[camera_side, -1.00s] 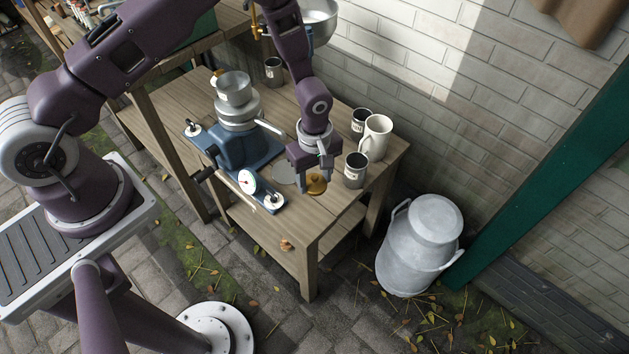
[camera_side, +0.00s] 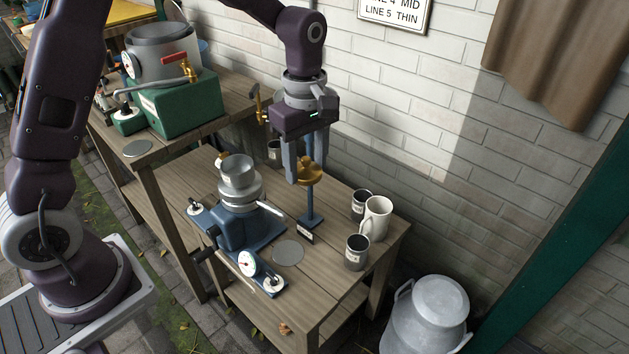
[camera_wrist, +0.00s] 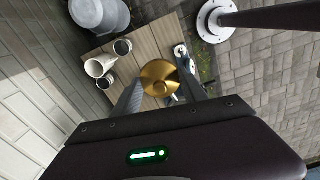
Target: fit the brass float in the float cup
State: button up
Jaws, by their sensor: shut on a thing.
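The brass float (camera_side: 309,174) is a round golden disc with a knob on top. My gripper (camera_side: 305,171) is shut on it and holds it above the table, over or in front of a blue post stand (camera_side: 309,212); I cannot tell whether they touch. In the wrist view the float (camera_wrist: 158,77) sits between my two fingers. A grey metal cup (camera_side: 238,176), likely the float cup, stands on the blue machine (camera_side: 240,235) to the left of the float, with a brass fitting at its rim. The cup's inside is mostly hidden.
A white mug (camera_side: 376,219) and dark tins (camera_side: 357,252) stand at the table's right. A grey disc (camera_side: 288,253) lies on the table. A green machine with a large bowl (camera_side: 163,55) stands back left. A milk can (camera_side: 427,315) is on the floor.

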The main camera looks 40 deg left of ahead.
jog(key=a+n, duration=1)
jog(key=a, duration=1.6)
jog(key=shift+d+f, duration=0.2)
jog(key=shift+f, duration=2.05)
jog(key=shift+d+f, duration=0.15)
jog(key=shift+f, duration=2.05)
jog(key=shift+w+f, duration=0.1)
jog(key=shift+f, duration=0.05)
jog(key=shift+f, duration=0.2)
jog(key=shift+f, duration=0.75)
jog(key=shift+r, duration=1.15)
jog(key=shift+f, duration=0.2)
